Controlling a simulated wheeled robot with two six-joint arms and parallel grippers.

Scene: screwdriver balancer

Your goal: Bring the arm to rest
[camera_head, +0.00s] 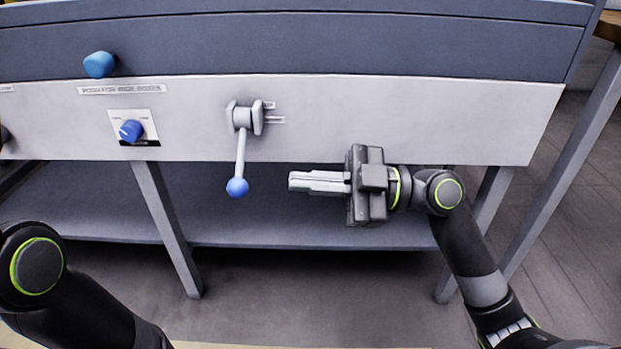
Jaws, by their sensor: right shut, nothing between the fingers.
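My right arm comes in from the lower right. Its gripper (293,181) is shut and empty, with the fingers pointing left in front of the lower edge of the bench's front panel. The fingertips are a short way right of a lever (241,155) with a blue ball knob (237,187), which hangs down from a grey bracket (245,117). The gripper and the knob are apart. My left arm shows only in part at the lower left, and its gripper is out of view.
The bench's light front panel (400,118) also carries a blue rotary knob (131,130) on a white plate and a label strip. A blue knob (99,65) sits above it. A lower shelf (270,225) and slanted legs (167,230) are beneath. Floor is open at right.

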